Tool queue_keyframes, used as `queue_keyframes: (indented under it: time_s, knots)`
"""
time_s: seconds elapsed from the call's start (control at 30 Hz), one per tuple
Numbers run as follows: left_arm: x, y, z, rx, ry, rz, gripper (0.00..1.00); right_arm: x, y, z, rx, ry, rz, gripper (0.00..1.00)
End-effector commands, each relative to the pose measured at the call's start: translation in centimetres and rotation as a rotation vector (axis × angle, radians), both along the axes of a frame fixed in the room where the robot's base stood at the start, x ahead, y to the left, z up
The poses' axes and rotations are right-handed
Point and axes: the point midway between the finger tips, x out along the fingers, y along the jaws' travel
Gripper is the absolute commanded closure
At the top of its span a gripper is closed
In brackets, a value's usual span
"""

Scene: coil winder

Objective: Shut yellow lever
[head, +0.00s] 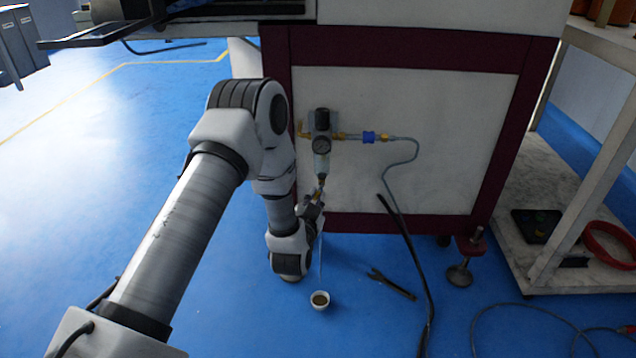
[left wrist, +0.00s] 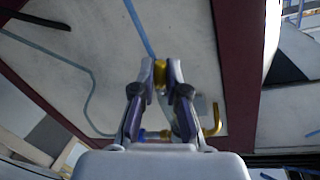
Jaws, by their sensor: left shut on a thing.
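The yellow lever (head: 302,130) shows small at the left end of the air line, left of the regulator with its gauge (head: 321,146). In the left wrist view a bent yellow piece (left wrist: 213,118), apparently this lever, stands right of the fingers. My left gripper (head: 319,195) is below the regulator bowl, lower than the lever and apart from it. In the left wrist view its fingers (left wrist: 160,75) are shut on a brass drain fitting, from which a thin tube (left wrist: 139,28) runs. The fitting is partly hidden by the fingers. My right gripper is not in view.
A blue fitting (head: 369,137) and grey hose (head: 412,153) lie right of the regulator. A small cup (head: 320,300) with brown contents and a wrench (head: 392,284) are on the floor below. A black cable (head: 412,240) hangs at the right. The blue floor at left is clear.

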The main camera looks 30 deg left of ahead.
Motion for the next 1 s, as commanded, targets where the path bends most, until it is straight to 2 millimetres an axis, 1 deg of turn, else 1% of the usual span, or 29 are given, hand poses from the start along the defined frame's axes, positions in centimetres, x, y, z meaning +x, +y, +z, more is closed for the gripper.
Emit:
queue_keyframes:
  time_s: [0.03,0.3,0.5,0.7,0.8,1.0]
  knots:
    - [-0.1,0.1,1.1,0.035,0.026,0.000,1.00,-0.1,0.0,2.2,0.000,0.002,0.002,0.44]
    - [-0.5,0.6,1.4,0.255,0.161,-0.001,1.00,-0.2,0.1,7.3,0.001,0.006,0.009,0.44]
    - [-0.6,0.9,1.8,0.417,0.259,-0.001,1.00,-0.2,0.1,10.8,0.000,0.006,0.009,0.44]
    - [-0.7,1.1,2.2,0.576,0.355,-0.001,1.00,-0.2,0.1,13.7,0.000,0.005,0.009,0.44]
    - [-0.8,1.2,2.3,0.650,0.400,0.000,1.00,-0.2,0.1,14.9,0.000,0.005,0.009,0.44]
    - [-0.8,1.2,2.4,0.768,0.474,-0.001,1.00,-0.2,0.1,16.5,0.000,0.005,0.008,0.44]
